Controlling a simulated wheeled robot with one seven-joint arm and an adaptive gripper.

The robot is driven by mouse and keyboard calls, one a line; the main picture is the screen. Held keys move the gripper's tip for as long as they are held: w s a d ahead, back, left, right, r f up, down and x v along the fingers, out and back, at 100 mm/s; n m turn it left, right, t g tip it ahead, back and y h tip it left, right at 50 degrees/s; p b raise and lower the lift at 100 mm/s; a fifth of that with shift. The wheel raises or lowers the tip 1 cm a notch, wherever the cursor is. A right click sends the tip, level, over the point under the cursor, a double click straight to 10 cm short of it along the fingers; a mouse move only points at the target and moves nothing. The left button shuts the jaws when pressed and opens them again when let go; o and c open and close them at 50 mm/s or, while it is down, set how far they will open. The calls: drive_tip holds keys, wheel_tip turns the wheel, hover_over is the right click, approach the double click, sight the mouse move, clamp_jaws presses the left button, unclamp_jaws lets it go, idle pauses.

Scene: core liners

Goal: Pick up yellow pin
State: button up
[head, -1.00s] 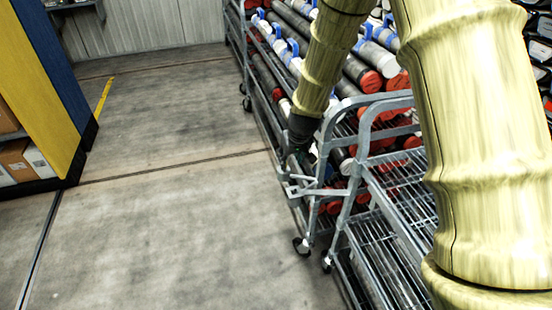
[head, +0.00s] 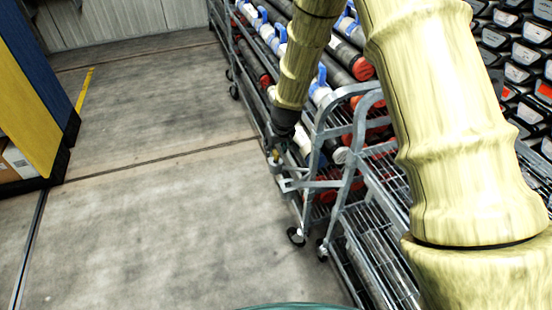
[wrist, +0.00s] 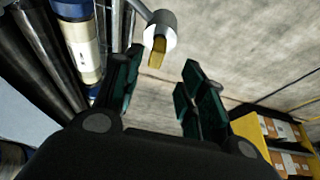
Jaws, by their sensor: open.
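The yellow pin (wrist: 157,53) sits in a grey-white round socket on a metal bar at the top middle of the wrist view. In the head view it is a small yellow spot (head: 275,154) at the near corner of the cart, just below the end of my arm. My gripper (wrist: 161,78) is open, with one dark green finger on each side in the wrist view. The pin appears between and beyond the fingertips, and nothing is held. In the head view my gripper (head: 284,142) is small and dark, and its fingers are hard to make out.
Metal carts (head: 362,165) with tubes and red-capped cores stand close under my arm. A large tube (wrist: 82,45) lies left of my gripper in the wrist view. Open concrete floor (head: 160,210) lies left of the carts. A yellow and blue shelf (head: 30,100) stands at far left.

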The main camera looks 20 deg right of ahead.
sight(276, 152)
drive_tip(key=f, duration=0.2)
drive_tip(key=w+f, duration=0.1)
drive_tip(key=shift+d+f, duration=0.2)
drive_tip(key=shift+d, duration=0.15)
drive_tip(key=shift+p+x, duration=0.3)
drive_tip(key=shift+x, duration=0.55)
clamp_jaws()
